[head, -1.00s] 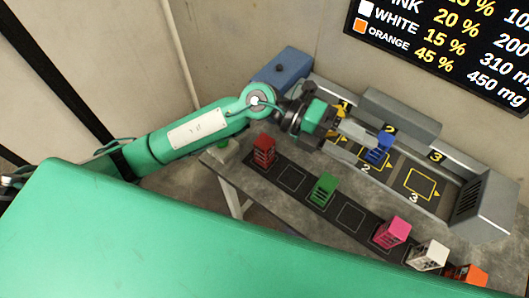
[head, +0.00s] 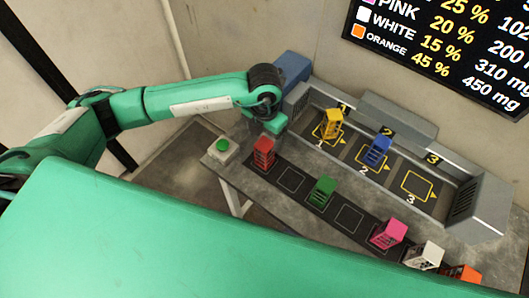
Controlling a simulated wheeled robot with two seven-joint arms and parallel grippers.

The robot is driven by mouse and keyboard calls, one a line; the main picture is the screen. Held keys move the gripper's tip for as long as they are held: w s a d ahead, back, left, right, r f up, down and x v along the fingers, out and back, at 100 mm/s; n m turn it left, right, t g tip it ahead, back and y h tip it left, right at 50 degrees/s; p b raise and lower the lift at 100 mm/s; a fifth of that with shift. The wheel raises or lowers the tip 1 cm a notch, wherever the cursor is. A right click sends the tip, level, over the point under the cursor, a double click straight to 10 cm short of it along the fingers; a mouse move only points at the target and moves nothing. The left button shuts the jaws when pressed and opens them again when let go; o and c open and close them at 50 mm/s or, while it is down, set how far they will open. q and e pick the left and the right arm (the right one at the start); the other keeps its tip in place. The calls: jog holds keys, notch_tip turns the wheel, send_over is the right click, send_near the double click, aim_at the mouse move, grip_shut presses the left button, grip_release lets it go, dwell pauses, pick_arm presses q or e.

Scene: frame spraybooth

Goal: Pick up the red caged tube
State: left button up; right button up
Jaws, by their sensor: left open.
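The red caged tube (head: 263,154) stands upright at the left end of the dark strip along the table's front. My left gripper (head: 268,134) points down just above and behind it, seen partly from behind its own wrist. The jaws are open, but the fingertips are small and partly hidden, so I cannot tell whether they touch the tube. My right gripper is not in view.
A yellow caged tube (head: 331,124) stands on slot 1 and a blue one (head: 377,151) on slot 2. Slot 3 (head: 418,187) is empty. Green (head: 322,192), pink (head: 388,234), white (head: 426,255) and orange (head: 464,273) tubes share the strip. A green button (head: 223,146) is left of the red tube.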

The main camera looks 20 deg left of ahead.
aim_at(265, 144)
pick_arm(q)
notch_tip(265, 144, down, 3)
jog(key=shift+r+p, duration=0.2)
jog(key=shift+p, duration=0.1)
jog(key=f+p, duration=0.2)
jog(key=f, duration=0.1)
jog(key=f+p, duration=0.1)
jog(key=shift+w+f, duration=0.35)
jog(key=shift+f, duration=0.25)
jog(key=c, duration=1)
jog(key=shift+c, duration=1.1)
jog(key=shift+r, duration=0.1)
